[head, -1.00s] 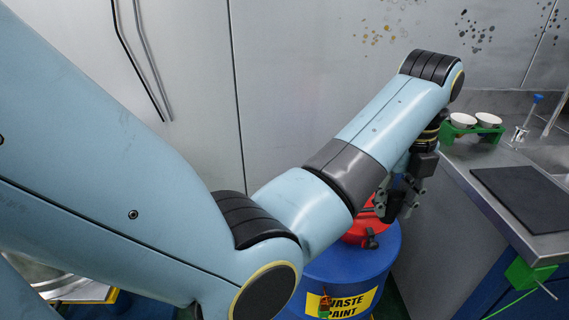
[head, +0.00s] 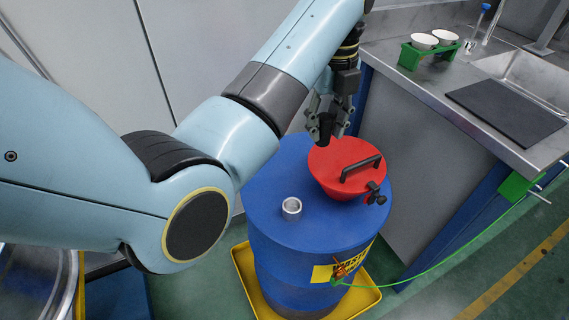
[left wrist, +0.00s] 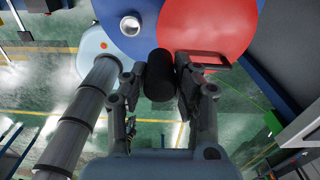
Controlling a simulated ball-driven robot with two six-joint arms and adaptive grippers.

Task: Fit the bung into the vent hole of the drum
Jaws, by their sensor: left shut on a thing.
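The blue drum (head: 275,240) stands upright with its top facing up. Its vent hole is the pale, raised metal ring (head: 291,207) on the near left part of the top, and it looks open and empty. It also shows in the left wrist view (left wrist: 130,25). My left gripper (head: 327,120) is shut on the black bung (head: 325,131), a short dark cylinder that also shows in the left wrist view (left wrist: 159,75). The gripper holds it above the drum's back edge, behind the red lid and apart from the vent hole. My right gripper is not in view.
The red funnel-like lid (head: 330,180) with a black handle and latch covers the drum's right side. A yellow tray (head: 360,303) lies under the drum. A steel counter (head: 425,75) on the right carries a green rack (head: 428,52) with white cups and a dark mat (head: 507,112).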

